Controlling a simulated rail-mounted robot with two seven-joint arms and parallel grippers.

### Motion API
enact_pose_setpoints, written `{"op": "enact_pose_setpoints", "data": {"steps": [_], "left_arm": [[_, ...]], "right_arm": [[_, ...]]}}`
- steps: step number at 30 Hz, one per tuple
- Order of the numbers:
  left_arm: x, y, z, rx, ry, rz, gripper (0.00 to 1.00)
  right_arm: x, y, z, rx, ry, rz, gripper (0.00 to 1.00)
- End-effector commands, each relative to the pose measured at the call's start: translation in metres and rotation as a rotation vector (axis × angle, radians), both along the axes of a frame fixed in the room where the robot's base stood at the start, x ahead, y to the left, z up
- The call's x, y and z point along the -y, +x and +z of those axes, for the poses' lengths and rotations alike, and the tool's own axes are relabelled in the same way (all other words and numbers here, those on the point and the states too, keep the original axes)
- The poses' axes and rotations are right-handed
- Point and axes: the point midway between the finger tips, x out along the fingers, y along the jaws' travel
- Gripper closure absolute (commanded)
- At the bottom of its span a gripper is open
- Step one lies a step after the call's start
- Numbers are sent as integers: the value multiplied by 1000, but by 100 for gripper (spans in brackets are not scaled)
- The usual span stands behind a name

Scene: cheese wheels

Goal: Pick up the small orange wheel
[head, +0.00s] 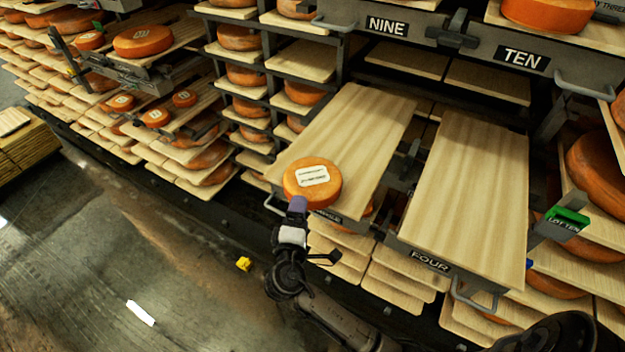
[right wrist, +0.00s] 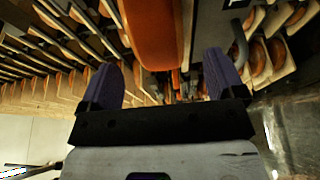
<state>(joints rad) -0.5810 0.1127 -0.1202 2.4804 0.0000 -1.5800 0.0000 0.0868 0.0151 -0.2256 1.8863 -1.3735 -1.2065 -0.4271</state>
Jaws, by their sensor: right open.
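An orange wheel (head: 312,182) with a white label lies flat at the near end of the left pulled-out board (head: 350,125) in the head view. My right gripper (head: 298,204) is at the wheel's near edge; its fingers are purple. In the right wrist view my right gripper (right wrist: 160,62) is open, with a finger on each side. The orange wheel (right wrist: 155,30) shows ahead, between the finger lines and slightly left of centre. I cannot tell whether the fingers touch it. My left gripper is not in view.
An empty pulled-out board (head: 470,195) marked FOUR is to the right. Racks with more orange wheels stand around, including small ones (head: 157,117) on the left shelves. A yellow object (head: 243,263) lies on the floor (head: 100,270). A green LOT TEN tag (head: 567,219) sits at right.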

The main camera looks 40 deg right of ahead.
Motion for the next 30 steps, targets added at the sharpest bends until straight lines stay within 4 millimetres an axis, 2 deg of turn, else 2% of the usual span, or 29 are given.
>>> {"op": "enact_pose_setpoints", "data": {"steps": [4, 10, 15, 25, 30], "left_arm": [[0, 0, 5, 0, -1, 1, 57], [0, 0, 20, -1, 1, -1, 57], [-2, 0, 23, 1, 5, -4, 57], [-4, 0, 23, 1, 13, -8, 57], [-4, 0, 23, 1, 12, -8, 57]], "right_arm": [[6, 5, 3, 0, -2, 0, 12], [27, 21, 6, 0, -2, 0, 12], [40, 30, 2, -1, -1, 1, 12], [43, 32, 1, 0, 1, 1, 12], [42, 32, 1, 0, 1, 1, 28]]}}
